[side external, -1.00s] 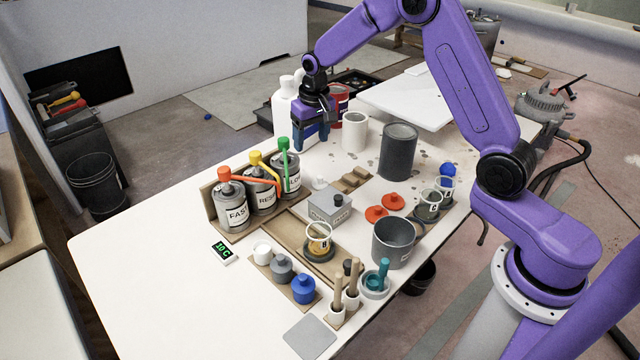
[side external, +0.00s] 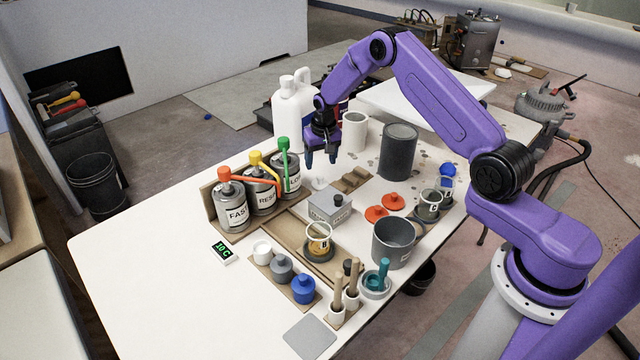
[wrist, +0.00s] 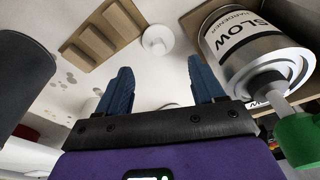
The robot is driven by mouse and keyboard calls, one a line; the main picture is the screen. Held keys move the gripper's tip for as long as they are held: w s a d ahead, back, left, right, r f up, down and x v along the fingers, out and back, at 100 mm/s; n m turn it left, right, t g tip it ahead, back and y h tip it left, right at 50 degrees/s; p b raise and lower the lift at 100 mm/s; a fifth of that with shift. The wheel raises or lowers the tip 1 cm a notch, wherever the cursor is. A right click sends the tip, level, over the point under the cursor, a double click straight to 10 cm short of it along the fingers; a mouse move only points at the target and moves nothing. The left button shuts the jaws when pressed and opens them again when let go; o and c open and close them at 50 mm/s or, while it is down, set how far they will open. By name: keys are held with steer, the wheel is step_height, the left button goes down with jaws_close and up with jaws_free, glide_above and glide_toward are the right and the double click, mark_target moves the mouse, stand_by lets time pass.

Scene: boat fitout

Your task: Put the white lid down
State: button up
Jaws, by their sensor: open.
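A small white lid (side external: 319,184) with a knob lies on the white table, between the green-topped can and the grey box. My gripper (side external: 322,161) is above the table just over the lid, pointing down, with its blue fingers apart and nothing between them. In the wrist view the white lid (wrist: 158,40) lies flat beyond the open fingertips of my gripper (wrist: 162,72), apart from them. Another white-topped piece (side external: 262,252) stands in a wooden rack with a grey and a blue one.
The green-topped SLOW can (wrist: 262,60) is close on one side of my gripper. A stepped wooden block (side external: 351,179), a grey box (side external: 330,207), a dark grey can (side external: 398,152) and red lids (side external: 376,213) stand around. The table's left front is clear.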

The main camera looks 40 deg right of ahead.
mark_target(320, 177)
steer(key=shift+w+d+f, duration=0.1)
steer(key=shift+w+f, duration=0.05)
steer(key=shift+f, duration=1.15)
steer(key=shift+w+d+f, duration=0.1)
steer(key=shift+w+f, duration=0.05)
steer(key=shift+f, duration=1.2)
steer(key=shift+w+d+f, duration=0.1)
steer(key=shift+w+f, duration=0.05)
steer(key=shift+f, duration=1.15)
steer(key=c, duration=0.8)
steer(key=shift+r, duration=0.1)
steer(key=shift+c, duration=0.3)
